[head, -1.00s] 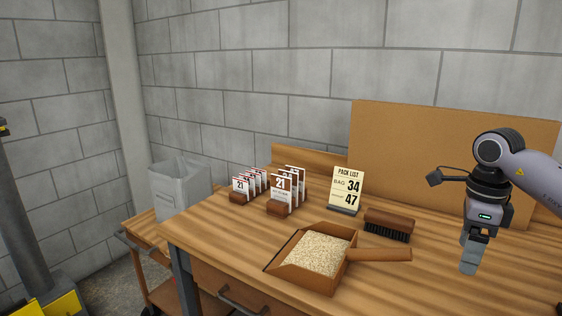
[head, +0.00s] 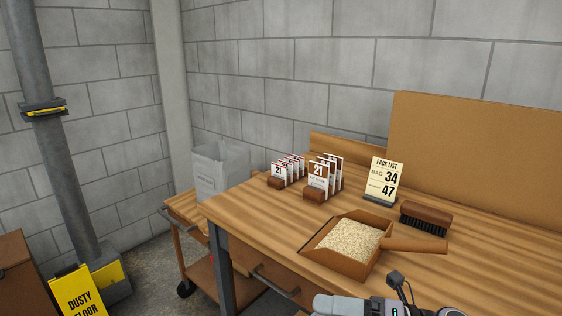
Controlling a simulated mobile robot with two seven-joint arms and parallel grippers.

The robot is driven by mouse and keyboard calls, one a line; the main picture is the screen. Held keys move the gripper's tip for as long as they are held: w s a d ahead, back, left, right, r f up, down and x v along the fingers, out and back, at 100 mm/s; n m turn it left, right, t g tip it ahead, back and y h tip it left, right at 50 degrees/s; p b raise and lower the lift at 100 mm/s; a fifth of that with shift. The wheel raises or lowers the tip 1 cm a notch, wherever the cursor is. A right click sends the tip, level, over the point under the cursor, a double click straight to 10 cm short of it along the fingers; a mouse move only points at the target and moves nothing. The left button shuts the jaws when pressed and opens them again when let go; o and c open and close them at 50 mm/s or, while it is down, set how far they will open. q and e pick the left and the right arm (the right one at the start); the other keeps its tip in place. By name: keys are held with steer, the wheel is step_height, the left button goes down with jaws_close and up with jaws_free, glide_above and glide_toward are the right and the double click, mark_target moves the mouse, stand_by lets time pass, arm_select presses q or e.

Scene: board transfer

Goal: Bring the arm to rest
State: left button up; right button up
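My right gripper (head: 335,304) shows at the bottom edge, low in front of the workbench. Its pale fingers point left and it holds nothing that I can see. The lower part is cut off by the frame, so whether the fingers are apart or together is unclear. My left gripper is not in view. On the workbench (head: 470,290) a wooden scoop (head: 350,245) full of pale grain lies with its handle to the right. A brush (head: 426,218) lies behind it, apart from my gripper.
A pack list sign (head: 382,182) and numbered cards in wooden holders (head: 319,180) stand on the bench. A grey bin (head: 216,172) stands on a cart (head: 178,208) at the left. A yellow floor sign (head: 78,292) stands at lower left, near a grey post (head: 55,150).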

steer(key=s+d+f+m+t+h, duration=0.1)
steer(key=d+f+m+t+h, duration=0.4)
steer(key=m, duration=0.8)
steer(key=s+d+f+m+t+h, duration=0.1)
steer(key=d+f+m+t+h, duration=0.2)
steer(key=f+m+t+h, duration=0.7)
steer(key=s+d+f+m+g+h, duration=0.1)
steer(key=s+d+f+m+g, duration=0.3)
steer(key=s+f+m+g, duration=0.4)
steer(key=s+f+m, duration=0.2)
steer(key=s+m, duration=0.2)
steer(key=shift+s+d+m, duration=0.2)
steer(key=shift+s+m, duration=0.1)
steer(key=shift+s, duration=0.1)
